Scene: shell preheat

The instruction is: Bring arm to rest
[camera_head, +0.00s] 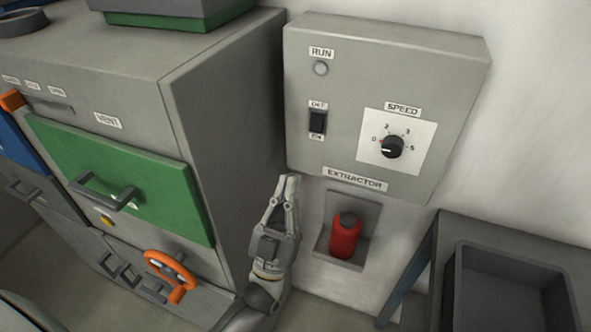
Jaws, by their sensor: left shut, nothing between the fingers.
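My left gripper (290,182) points up beside the right side of the grey furnace cabinet (225,130). Its fingers are together and hold nothing. The fingertips are just below the lower left corner of the grey extractor control box (330,150) in the picture; I cannot tell whether they touch it. The left arm comes up from the bottom edge of the view. My right gripper is not in view.
The extractor box has a black switch (318,122) and a speed knob (393,146). A red bottle (345,236) sits in a wall holder. The cabinet has a green door (150,200) and an orange handle (170,265). A dark tray (500,255) is on the right bench.

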